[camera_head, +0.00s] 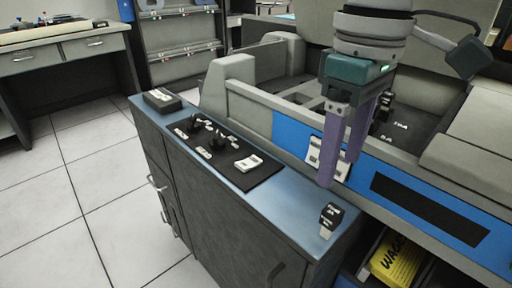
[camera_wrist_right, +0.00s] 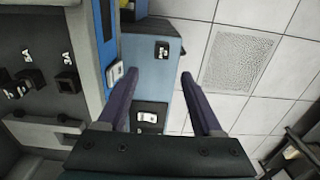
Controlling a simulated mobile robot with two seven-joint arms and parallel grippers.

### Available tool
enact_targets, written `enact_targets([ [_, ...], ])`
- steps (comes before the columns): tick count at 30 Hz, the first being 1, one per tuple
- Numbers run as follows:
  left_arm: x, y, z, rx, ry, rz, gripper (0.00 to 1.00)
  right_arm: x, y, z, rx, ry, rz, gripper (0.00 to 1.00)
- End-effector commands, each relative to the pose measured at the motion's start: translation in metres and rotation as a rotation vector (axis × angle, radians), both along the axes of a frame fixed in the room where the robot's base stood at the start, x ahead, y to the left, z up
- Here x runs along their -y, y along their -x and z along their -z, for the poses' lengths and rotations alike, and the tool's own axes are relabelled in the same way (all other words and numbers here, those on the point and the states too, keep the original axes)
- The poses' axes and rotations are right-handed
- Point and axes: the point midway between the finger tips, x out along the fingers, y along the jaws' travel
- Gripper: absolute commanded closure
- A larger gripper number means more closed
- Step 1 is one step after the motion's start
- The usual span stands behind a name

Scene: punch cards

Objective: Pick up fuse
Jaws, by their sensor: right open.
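I cannot tell for certain which thing is the fuse; no readable label names it. A small black block with white lettering and a white lower part (camera_head: 331,215) sits on the blue counter top near its front right corner. In the right wrist view a small black block with a white mark (camera_wrist_right: 162,50) shows on the blue top, beyond the fingertips. My right gripper (camera_head: 340,172) has purple fingers pointing down, apart and empty, in front of the machine's blue panel. Its fingers also show spread in the wrist view (camera_wrist_right: 160,75). My left gripper is not in view.
The blue-topped cabinet (camera_head: 290,205) carries a black panel with switches (camera_head: 213,147) and a black box (camera_head: 162,100). The machine's blue front panel (camera_head: 395,195) has a white switch plate (camera_head: 313,152) close to my fingers. A yellow packet (camera_head: 397,262) lies below. Tiled floor is clear at left.

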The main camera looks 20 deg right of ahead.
Motion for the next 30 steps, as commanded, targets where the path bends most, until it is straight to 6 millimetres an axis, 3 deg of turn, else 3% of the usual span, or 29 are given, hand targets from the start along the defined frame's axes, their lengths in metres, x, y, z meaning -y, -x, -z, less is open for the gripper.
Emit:
enact_targets([
  [6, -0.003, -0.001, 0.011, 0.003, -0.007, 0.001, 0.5, 0.002, 0.001, 0.033, -0.004, 0.003, 0.005, 0.32],
  [13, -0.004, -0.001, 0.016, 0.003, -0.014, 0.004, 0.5, 0.003, 0.004, 0.054, -0.002, 0.002, 0.003, 0.32],
  [21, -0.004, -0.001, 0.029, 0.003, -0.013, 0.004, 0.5, 0.006, 0.011, 0.093, -0.001, 0.001, 0.003, 0.32],
  [30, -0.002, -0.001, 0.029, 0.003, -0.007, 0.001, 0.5, 0.006, 0.011, 0.097, 0.001, 0.002, 0.002, 0.32],
])
